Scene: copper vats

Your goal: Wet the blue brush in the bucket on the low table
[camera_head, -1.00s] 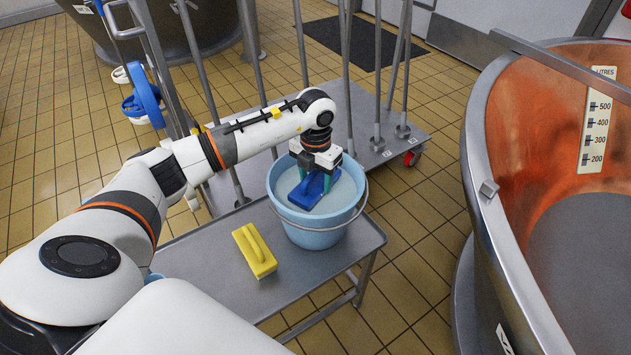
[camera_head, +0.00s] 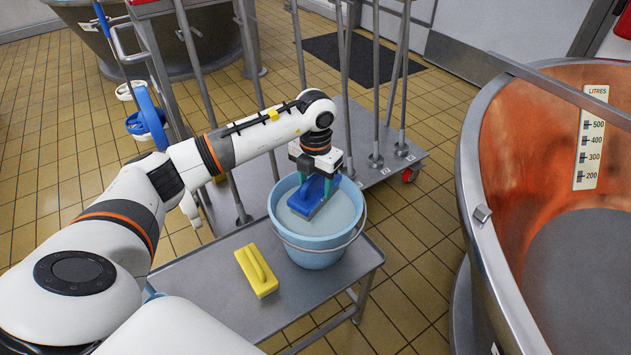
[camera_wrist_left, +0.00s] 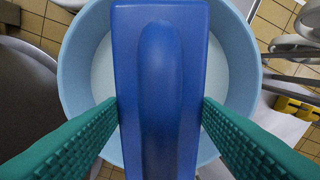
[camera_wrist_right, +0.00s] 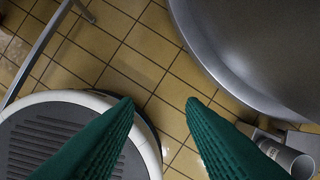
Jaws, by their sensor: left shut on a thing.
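My left gripper (camera_head: 318,178) is shut on the blue brush (camera_head: 312,197) and holds it over the mouth of the light-blue bucket (camera_head: 313,252). In the left wrist view, the brush (camera_wrist_left: 160,90) has its back and raised grip toward the camera, between the green fingers. The bucket rim (camera_wrist_left: 75,75) surrounds it, with pale liquid inside. I cannot tell whether the bristles touch the liquid. The bucket stands on the low grey table (camera_head: 205,292). My right gripper (camera_wrist_right: 160,102) is open and empty over the tiled floor.
A yellow brush (camera_head: 257,271) lies on the low table left of the bucket. A copper-lined vat (camera_head: 530,150) stands at the right. Behind the table is a grey wheeled rack (camera_head: 375,172) with upright poles. Another vat (camera_head: 90,38) is at the back left.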

